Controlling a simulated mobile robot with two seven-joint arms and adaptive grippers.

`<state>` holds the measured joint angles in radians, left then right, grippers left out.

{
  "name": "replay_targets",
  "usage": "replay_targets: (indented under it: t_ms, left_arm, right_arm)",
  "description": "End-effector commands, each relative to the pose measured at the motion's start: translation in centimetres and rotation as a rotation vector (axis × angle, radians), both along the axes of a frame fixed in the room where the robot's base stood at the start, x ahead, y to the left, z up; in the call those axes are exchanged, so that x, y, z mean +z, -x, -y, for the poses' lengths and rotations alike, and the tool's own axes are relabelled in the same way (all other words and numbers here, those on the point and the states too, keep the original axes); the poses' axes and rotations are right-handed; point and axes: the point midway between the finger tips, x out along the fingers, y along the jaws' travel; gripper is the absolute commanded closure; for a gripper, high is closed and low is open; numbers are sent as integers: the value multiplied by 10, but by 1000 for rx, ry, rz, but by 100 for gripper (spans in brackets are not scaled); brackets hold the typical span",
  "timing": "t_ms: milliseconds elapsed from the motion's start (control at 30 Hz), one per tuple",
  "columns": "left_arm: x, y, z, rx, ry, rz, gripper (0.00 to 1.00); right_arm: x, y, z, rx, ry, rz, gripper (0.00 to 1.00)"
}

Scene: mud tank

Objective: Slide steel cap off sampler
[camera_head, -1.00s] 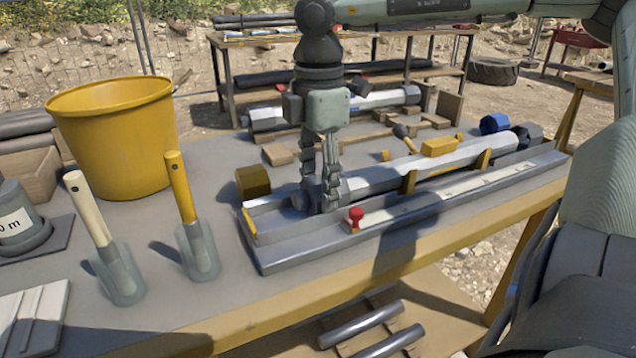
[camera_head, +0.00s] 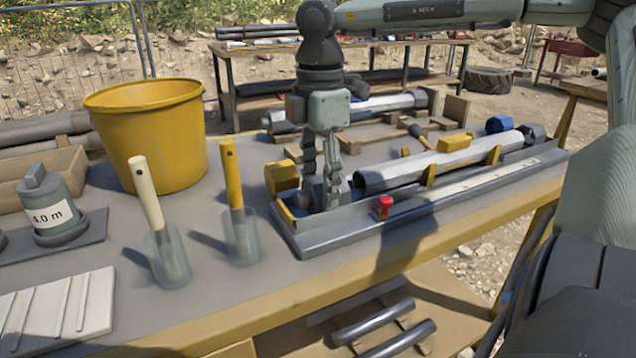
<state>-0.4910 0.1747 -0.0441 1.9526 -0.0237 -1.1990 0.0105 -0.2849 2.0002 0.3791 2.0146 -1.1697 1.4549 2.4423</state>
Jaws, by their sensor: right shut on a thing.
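The sampler (camera_head: 440,163) is a long pale grey faceted tube lying in a grey metal trough (camera_head: 345,234) on the bench. My right gripper (camera_head: 327,198) points down at the trough's left end, shut on the dark steel cap (camera_head: 313,188). The fingers hide part of the cap. The cap is at the left of the tube's near end, and a gap shows between them. My left gripper is not in view.
A yellow block (camera_head: 282,177) stands close behind the trough's left end. A red knob (camera_head: 385,203) sits at its front. The bench front between trowels and trough is clear.

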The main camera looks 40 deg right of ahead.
Motion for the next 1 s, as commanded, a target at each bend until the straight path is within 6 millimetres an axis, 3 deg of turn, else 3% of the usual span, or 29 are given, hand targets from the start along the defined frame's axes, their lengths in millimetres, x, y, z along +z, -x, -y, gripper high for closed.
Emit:
replay_targets:
  t_ms: [200, 233, 400, 767, 1000]
  left_arm:
    - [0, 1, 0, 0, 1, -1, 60]
    - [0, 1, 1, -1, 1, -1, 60]
    - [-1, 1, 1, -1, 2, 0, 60]
    - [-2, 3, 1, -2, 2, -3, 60]
    - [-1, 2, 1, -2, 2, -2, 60]
  right_arm:
    - [0, 0, 0, 0, 0, 1, 95]
    - [0, 0, 0, 0, 0, 1, 48]
    - [0, 0, 0, 0, 0, 1, 27]
    - [3, 0, 0, 0, 1, 2, 25]
    - [39, -1, 1, -2, 4, 6, 25]
